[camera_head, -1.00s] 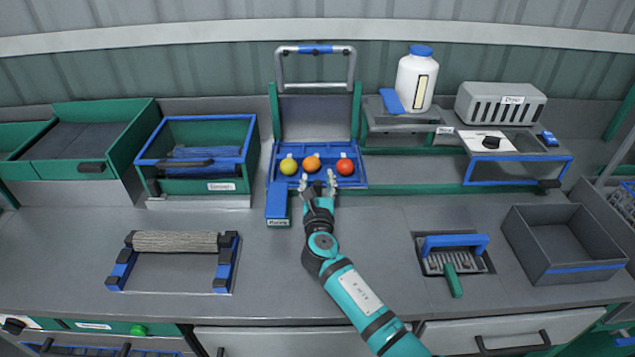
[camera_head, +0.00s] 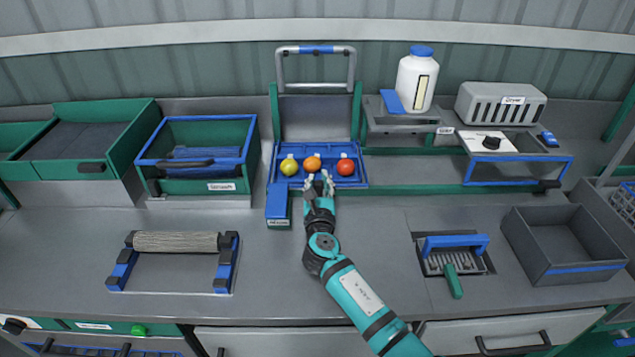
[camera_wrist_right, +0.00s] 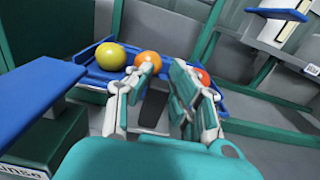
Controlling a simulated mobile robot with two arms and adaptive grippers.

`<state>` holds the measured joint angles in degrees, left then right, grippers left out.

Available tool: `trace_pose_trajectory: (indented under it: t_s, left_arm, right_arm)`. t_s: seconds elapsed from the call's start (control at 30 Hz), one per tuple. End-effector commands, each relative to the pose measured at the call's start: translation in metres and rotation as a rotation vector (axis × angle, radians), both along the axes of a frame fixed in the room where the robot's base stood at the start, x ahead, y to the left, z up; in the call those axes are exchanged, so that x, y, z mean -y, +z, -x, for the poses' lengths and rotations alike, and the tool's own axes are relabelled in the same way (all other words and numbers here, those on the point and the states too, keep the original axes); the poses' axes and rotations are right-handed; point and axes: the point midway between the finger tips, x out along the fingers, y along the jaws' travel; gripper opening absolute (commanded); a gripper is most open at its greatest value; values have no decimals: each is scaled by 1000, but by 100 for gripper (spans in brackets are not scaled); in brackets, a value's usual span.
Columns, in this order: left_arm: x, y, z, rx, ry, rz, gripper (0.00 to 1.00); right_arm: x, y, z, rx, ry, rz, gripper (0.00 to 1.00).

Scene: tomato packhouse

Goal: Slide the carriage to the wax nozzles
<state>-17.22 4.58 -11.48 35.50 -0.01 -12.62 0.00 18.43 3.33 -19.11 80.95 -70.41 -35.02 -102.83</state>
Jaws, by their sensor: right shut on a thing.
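The blue carriage (camera_head: 355,180) sits at the back middle of the bench between green uprights, holding a yellow, an orange and a red tomato in a row. It also shows in the right wrist view (camera_wrist_right: 82,57). My right gripper (camera_head: 319,178) is at the carriage's front edge, below the orange tomato. In the right wrist view its fingers (camera_wrist_right: 160,100) are shut on a dark part at the carriage's front, seemingly its handle, mostly hidden by the fingers. I cannot clearly pick out the wax nozzles. My left gripper is not in view.
A blue-topped block (camera_head: 278,203) labelled Rinse stands close left of my right gripper. A white bottle (camera_head: 416,80) stands on the raised shelf to the right, beside a grey vented box (camera_head: 500,104). A brush roller (camera_head: 175,242) lies at front left.

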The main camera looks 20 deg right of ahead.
Motion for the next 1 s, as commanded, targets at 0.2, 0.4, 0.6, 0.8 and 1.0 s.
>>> trace_pose_trajectory:
  t_s: [0.2, 0.4, 0.6, 0.8, 1.0]
  left_arm:
    - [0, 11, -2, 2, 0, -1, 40]
    - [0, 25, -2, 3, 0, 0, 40]
    - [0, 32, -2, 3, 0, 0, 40]
    - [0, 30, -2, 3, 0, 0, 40]
    - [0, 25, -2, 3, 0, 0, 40]
  right_arm:
    - [28, 2, 8, -3, -7, 3, 0]
    - [74, 2, 21, -4, -8, 7, 0]
    - [129, 1, 37, -3, -9, 6, 0]
    - [179, -1, 52, -3, -8, 6, 0]
    - [220, -1, 63, -1, -8, 5, 0]
